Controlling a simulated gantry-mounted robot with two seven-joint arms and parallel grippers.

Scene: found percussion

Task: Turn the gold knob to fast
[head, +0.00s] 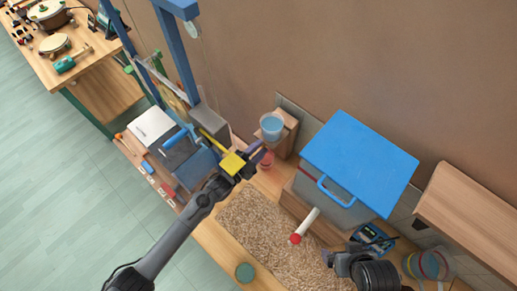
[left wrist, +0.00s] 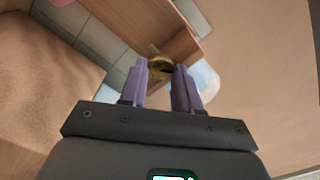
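The gold knob (left wrist: 160,64) shows in the left wrist view, small and brassy, against a wooden block (left wrist: 178,43). A short part of it sticks out to the upper left. My left gripper (left wrist: 161,67) has two purple fingers, parted, with the knob showing in the gap between their tips; I cannot tell whether they touch it. In the head view my left gripper (head: 261,153) is in front of the wooden block (head: 287,138), and the knob cannot be made out there. No fast marking is readable. My right gripper (head: 333,258) is at the lower right, its finger gap unclear.
A blue cup (head: 271,124) is at the wooden block, close to my left gripper. A blue-lidded box (head: 360,160) stands to the right. A blue frame (head: 180,55) rises behind my left arm.

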